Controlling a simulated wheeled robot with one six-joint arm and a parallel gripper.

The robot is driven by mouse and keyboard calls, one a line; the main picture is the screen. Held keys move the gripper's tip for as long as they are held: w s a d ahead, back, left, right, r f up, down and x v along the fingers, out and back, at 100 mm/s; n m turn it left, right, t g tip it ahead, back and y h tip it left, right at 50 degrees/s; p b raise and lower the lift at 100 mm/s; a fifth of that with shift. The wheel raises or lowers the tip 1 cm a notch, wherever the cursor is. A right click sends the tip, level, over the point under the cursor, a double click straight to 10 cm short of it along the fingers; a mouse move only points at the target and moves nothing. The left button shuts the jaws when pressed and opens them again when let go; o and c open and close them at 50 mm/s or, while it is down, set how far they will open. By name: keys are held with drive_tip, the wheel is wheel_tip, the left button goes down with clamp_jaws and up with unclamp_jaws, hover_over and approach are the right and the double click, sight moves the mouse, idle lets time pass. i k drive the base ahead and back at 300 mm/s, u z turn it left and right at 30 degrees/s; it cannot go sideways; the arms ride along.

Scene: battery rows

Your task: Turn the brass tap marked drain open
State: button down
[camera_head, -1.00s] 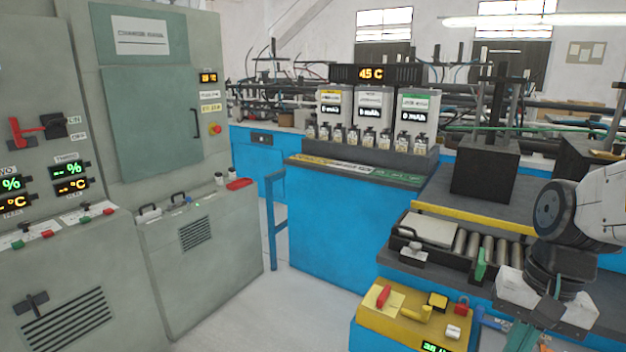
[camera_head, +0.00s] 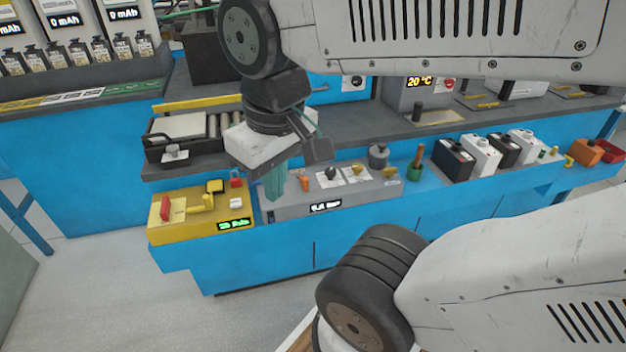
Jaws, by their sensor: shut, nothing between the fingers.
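Two small brass-coloured fittings stand on the low grey panel on the blue bench: one brass tap (camera_head: 357,169) on a white label plate and another brass tap (camera_head: 389,172) near the panel's right end. Their markings are too small to read, so I cannot tell which is marked drain. My gripper (camera_head: 274,185) hangs from my arm over the left end of this panel, left of both taps and apart from them. Its teal fingers point down and are shut, with nothing seen between them. They hide part of the panel's left end.
A yellow box (camera_head: 178,222) with a red lever stands left of the panel. An orange fitting (camera_head: 304,183) and a black knob (camera_head: 330,172) lie between my gripper and the taps.

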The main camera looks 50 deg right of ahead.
sight(387, 172)
drive_tip(key=z, duration=1.65)
